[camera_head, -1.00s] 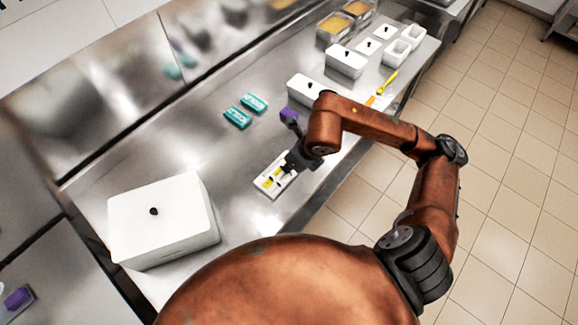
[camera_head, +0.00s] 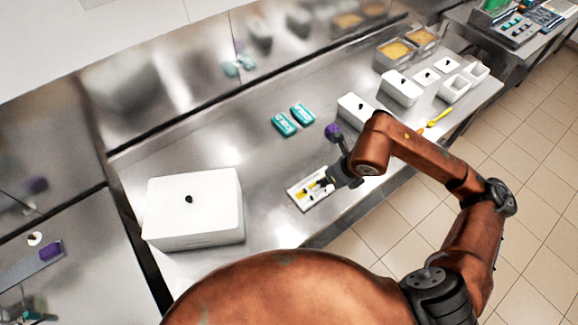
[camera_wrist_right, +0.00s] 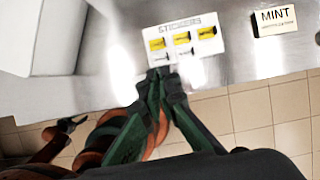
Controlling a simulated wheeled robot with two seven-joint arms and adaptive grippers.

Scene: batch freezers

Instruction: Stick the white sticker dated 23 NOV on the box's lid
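A large lidded white box (camera_head: 190,240) stands on the left of the counter. Its white lid (camera_head: 215,195) has a small black knob. Its edge also shows at the upper left of the wrist view (camera_wrist_right: 45,40). The sticker sheet (camera_wrist_right: 212,20) lies flat right of the box. It bears several yellow stickers, with small white, dark-printed stickers (camera_wrist_right: 186,52) below. The dates are too small to read. My right gripper (camera_wrist_right: 163,72) is over the sheet's near edge, fingertips together; no sticker shows between them. A dark end of an orange arm at the wrist view's lower left may be my left gripper (camera_wrist_right: 66,124).
Two teal packs (camera_head: 285,124) and a purple object (camera_head: 333,132) lie behind the sheet. A MINT card (camera_wrist_right: 276,20) is beside it. Bare counter separates large box and sheet.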

